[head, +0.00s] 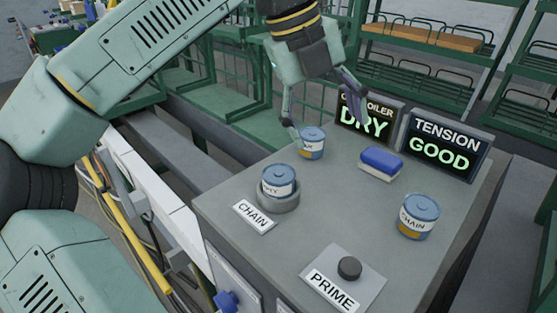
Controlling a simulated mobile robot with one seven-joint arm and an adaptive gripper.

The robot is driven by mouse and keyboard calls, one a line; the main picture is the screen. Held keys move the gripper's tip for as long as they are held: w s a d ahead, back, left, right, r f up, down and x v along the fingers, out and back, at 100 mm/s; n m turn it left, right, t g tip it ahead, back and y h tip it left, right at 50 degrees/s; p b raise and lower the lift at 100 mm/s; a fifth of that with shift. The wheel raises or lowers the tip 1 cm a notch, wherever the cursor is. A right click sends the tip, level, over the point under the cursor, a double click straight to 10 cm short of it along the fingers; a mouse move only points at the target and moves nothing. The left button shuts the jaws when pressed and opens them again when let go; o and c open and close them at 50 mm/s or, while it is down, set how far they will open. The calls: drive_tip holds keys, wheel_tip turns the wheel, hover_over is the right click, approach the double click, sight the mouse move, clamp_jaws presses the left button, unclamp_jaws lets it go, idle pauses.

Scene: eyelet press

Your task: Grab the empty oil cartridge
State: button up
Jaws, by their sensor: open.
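Three small blue-lidded cartridges stand on the grey bench top (335,205). One cartridge (279,181) sits upright in a round grey holder (280,201) behind a CHAIN label (254,217); its own lettering is too small to read. A second cartridge (312,145) stands near the back edge, with a yellow patch on its label. A third cartridge (419,217), marked CHAIN with a yellow patch, stands at the right. I cannot tell for sure which is empty. My gripper (325,118) is open and empty, fingers pointing down, above and around the back cartridge; contact is unclear.
Two displays at the back read oiler DRY (366,122) and TENSION GOOD (443,145). A blue and white block (380,164) lies before them. A black knob (349,268) on a PRIME plate is at the front. The bench middle is clear.

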drive_tip(key=w+a+f+n+y, duration=0.1)
drive_tip(key=a+n+y, duration=0.3)
drive_tip(key=a, duration=0.3)
drive_tip(key=p, duration=0.1)
hover_over(279, 173)
drive_tip(key=shift+g, duration=0.3)
drive_tip(key=f, duration=0.4)
drive_tip(key=shift+s+a+f, duration=0.15)
drive_tip(key=shift+a+f, duration=0.1)
drive_tip(key=shift+f, duration=0.1)
drive_tip(key=shift+w+d+f+p, duration=0.1)
drive_tip(key=shift+f+p, duration=0.45)
drive_tip(key=shift+f, duration=0.9)
drive_tip(key=shift+w+d+f+p, duration=0.1)
drive_tip(key=shift+f+p, duration=0.45)
drive_tip(key=shift+f, duration=0.9)
drive_tip(key=shift+c, duration=0.4)
drive_tip(key=c, duration=1.1)
drive_tip(key=shift+r, duration=0.1)
drive_tip(key=shift+c, duration=0.2)
